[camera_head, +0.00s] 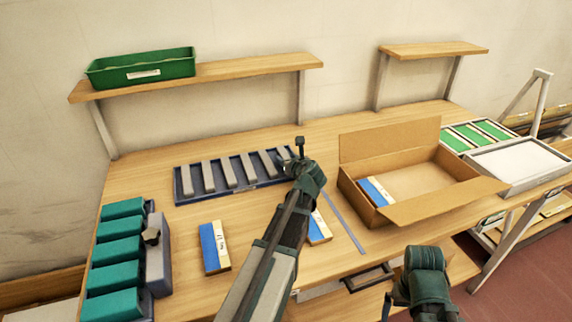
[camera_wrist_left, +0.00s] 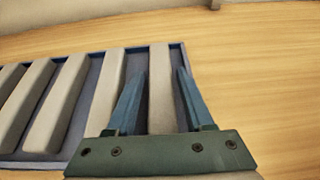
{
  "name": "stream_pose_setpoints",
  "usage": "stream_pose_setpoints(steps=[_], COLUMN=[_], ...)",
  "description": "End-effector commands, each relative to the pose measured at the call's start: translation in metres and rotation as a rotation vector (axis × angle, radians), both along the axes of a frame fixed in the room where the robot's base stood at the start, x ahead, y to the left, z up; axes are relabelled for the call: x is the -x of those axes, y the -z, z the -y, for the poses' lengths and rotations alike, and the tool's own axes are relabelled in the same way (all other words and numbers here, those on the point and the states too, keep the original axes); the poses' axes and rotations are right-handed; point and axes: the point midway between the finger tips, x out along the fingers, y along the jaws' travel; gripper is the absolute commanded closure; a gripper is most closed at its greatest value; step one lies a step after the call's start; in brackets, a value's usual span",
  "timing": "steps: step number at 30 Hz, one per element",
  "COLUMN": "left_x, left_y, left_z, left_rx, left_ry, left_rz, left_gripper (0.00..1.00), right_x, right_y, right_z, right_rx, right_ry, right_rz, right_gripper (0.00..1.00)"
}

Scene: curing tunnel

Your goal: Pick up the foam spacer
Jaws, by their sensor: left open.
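Several light grey foam spacers stand in a row in a dark blue slotted tray (camera_head: 187,198) on the table. My left gripper (camera_head: 290,163) is over the right end of this tray and partly hides it in the head view. In the left wrist view my left gripper (camera_wrist_left: 162,73) is open. Its two blue fingers appear on either side of the rightmost foam spacer (camera_wrist_left: 160,65), with visible gaps. I cannot tell how far down the fingers reach beside it.
An open cardboard box (camera_head: 437,205) holding a blue-and-white block stands right of the tray. Blue-and-white blocks (camera_head: 214,247) lie in front. Teal blocks (camera_head: 118,250) sit at left. A green bin (camera_head: 140,68) is on the shelf (camera_head: 222,71).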

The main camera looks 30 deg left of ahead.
Motion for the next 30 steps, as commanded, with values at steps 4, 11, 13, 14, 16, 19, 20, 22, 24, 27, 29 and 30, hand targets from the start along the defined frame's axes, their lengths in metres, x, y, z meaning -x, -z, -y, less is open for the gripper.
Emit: stream_pose_setpoints(steps=[4,11,13,14,16,19,20,22,24,27,29,30], left_x=[-0.0092,-0.0080,-0.0080,-0.0079,-0.0079,-0.0079,-0.0079,-0.0080,-0.0080,-0.0080,-0.0080,-0.0080], left_y=[0.0054,0.0043,0.0043,0.0042,0.0042,0.0043,0.0043,0.0043,0.0042,0.0040,0.0030,0.0019], left_z=[-0.0090,-0.0085,-0.0085,-0.0084,-0.0084,-0.0084,-0.0084,-0.0083,-0.0083,-0.0083,-0.0083,-0.0084], left_rx=[0.000,0.000,0.000,0.000,0.000,0.000,0.000,0.000,0.000,0.000,0.000,0.000], left_ry=[0.001,0.001,0.001,0.001,0.001,0.001,0.001,0.001,0.001,0.001,0.001,0.001], left_rz=[0.000,0.000,0.000,0.000,0.000,0.000,0.000,0.000,0.000,0.000,0.000,0.000], left_gripper=[0.47,0.56,0.69,0.74,0.87,1.00,1.00,1.00,1.00,1.00,1.00,1.00], right_x=[0.0000,0.0000,0.0000,-0.0001,-0.0001,-0.0001,-0.0001,-0.0001,-0.0001,0.0000,0.0000,0.0000], right_y=[0.0053,0.0042,0.0042,0.0042,0.0042,0.0042,0.0042,0.0042,0.0042,0.0040,0.0030,0.0019], right_z=[0.0000,0.0000,0.0000,0.0000,0.0000,0.0000,0.0000,0.0000,0.0000,0.0000,0.0000,0.0000], right_rx=[0.000,0.000,0.000,0.000,0.000,0.000,0.000,0.000,0.000,0.000,0.000,0.000], right_ry=[0.000,0.000,0.000,0.000,0.000,0.000,0.000,0.000,0.000,0.000,0.000,0.000], right_rz=[0.000,0.000,0.000,0.000,0.000,0.000,0.000,0.000,0.000,0.000,0.000,0.000], right_gripper=[0.00,0.00,0.00,0.00,0.00,0.00,0.00,0.00,0.00,0.00,0.00,0.00])
